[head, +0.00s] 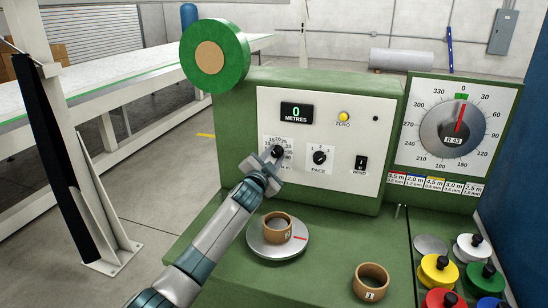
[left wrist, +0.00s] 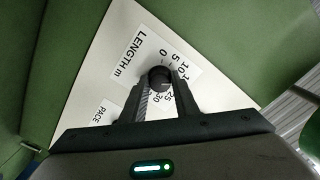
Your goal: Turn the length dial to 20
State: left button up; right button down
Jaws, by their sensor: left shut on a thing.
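The length dial is a small black knob (head: 278,151) at the left of the white panel on the green machine, with a printed number scale around it. My left gripper (head: 271,158) reaches it from below left. In the left wrist view, the black knob (left wrist: 160,76) sits between the two fingers of the left gripper (left wrist: 160,82), which are shut on it. The label LENGTH m and the numbers 0, 5, 10, 25 and 30 show around it. The fingers cover part of the scale, and the number the knob points at cannot be told. My right gripper is not in view.
The panel also has a METRES display (head: 297,113) reading 0, a yellow ZERO button (head: 343,117), a PACE knob (head: 320,157) and a WIND switch (head: 361,164). A large round dial (head: 452,128) is at right. Wooden rings and coloured lidded pots stand on the green bench.

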pick_arm(q)
jog(key=m, duration=0.3)
jog(key=shift+m, duration=0.4)
jog(key=shift+m+p, duration=0.4)
jog(key=shift+m, duration=1.2)
jog(key=o, duration=1.1)
jog(key=shift+c, duration=0.2)
jog(key=shift+s+a, duration=0.1)
jog(key=shift+s, duration=0.05)
jog(key=shift+s+a, duration=0.1)
jog(key=shift+s, duration=0.1)
jog(key=shift+s+a, duration=0.2)
jog(key=shift+s, duration=0.45)
jog(key=b+v, duration=0.3)
jog(key=v, duration=1.2)
jog(key=shift+s, duration=0.15)
